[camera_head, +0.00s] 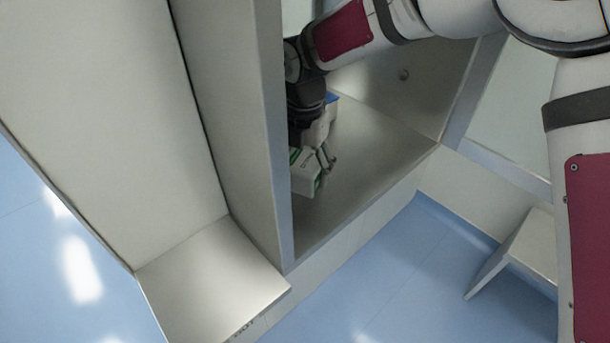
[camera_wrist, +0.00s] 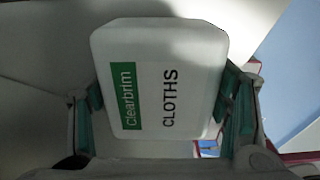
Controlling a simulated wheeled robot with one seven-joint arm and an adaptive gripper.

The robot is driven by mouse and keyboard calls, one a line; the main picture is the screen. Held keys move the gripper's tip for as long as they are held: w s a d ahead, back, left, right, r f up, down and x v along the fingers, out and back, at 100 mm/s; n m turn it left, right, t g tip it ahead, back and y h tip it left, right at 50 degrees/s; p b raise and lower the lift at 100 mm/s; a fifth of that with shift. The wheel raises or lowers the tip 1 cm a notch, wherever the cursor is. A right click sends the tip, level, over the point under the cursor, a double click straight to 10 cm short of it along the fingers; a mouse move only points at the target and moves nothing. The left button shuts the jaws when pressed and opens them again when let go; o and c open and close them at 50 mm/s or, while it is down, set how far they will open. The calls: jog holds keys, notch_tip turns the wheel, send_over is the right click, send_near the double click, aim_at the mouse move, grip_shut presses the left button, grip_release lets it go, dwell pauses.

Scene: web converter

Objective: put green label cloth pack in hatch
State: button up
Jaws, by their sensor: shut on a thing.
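The green label cloth pack is a white block with a green "Clearbrim" band and the word CLOTHS. It fills the middle of the wrist view (camera_wrist: 185,80) and shows in the head view (camera_head: 304,180). My gripper (camera_head: 318,160) is shut on it, with one finger on each side in the wrist view. The hatch is an open, pale compartment with a bare floor (camera_head: 375,165). My gripper and the pack are inside its opening, by the left wall. The pack appears above the floor, but I cannot tell whether it touches. The wall edge hides part of my gripper.
A small blue-topped thing (camera_head: 331,98) shows just behind my gripper; I cannot tell what it is. The hatch's left wall edge (camera_head: 280,200) is close to the pack. A pale ledge (camera_head: 205,285) stands at lower left. The hatch floor to the right is clear.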

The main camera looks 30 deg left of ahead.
aim_at(305, 159)
jog(key=shift+f, duration=2.05)
jog(key=shift+f, duration=0.2)
jog(key=o, duration=1.4)
jog(key=shift+r, duration=0.1)
notch_tip(305, 159, up, 12)
jog(key=shift+r, duration=0.1)
